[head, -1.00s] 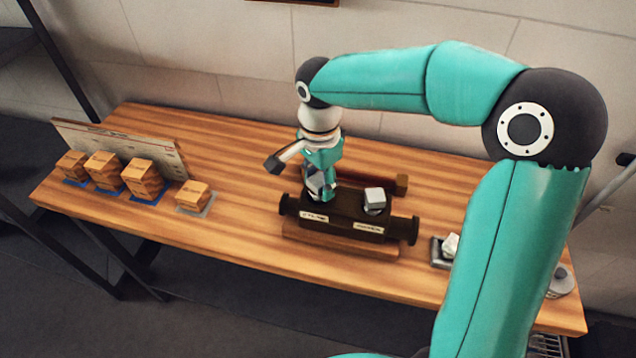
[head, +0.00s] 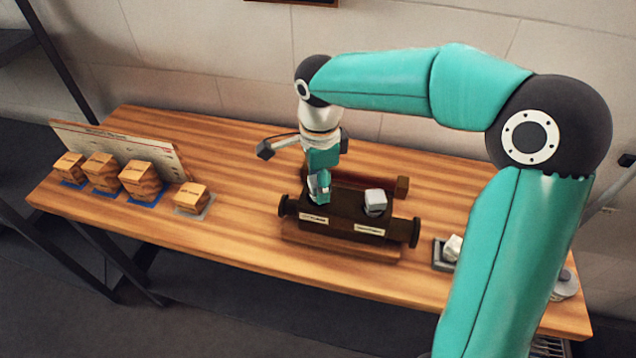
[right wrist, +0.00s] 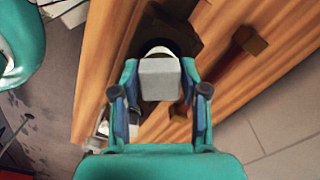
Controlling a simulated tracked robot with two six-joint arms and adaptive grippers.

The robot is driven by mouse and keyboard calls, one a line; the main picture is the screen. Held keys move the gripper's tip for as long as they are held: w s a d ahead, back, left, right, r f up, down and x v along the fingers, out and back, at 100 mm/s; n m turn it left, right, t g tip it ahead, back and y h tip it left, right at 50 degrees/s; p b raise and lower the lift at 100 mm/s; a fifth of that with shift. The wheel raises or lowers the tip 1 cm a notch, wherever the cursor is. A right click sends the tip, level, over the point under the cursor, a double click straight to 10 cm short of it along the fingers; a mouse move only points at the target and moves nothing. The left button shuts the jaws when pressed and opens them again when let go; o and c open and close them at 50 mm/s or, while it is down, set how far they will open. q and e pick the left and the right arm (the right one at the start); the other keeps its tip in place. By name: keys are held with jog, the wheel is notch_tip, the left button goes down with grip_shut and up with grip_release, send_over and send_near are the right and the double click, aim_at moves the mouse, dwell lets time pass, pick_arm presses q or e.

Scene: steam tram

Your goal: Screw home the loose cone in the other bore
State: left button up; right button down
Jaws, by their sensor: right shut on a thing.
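A dark valve body (head: 345,212) lies on the wooden bench, with two labelled plates on its front. A cone with a light grey square head (head: 375,201) stands in the right bore. My right gripper (head: 320,194) points down over the left bore. In the right wrist view its fingers (right wrist: 160,95) are shut on another grey square head (right wrist: 160,80), with a pale ring behind it over the dark body. The lower part of this cone is hidden. My left gripper is not in view.
A dark bar with a square end (head: 401,186) lies behind the body. Several wooden blocks (head: 140,180) stand at the left before a leaning board (head: 120,145). A small tray (head: 440,252) with a white lump is at the right. Bench between blocks and body is clear.

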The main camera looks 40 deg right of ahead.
jog(key=shift+m, duration=0.8)
jog(key=c, duration=0.5)
grip_release()
jog(key=o, duration=0.5)
jog(key=shift+r, duration=0.15)
jog(key=shift+r+p, duration=0.9)
jog(key=shift+r, duration=0.2)
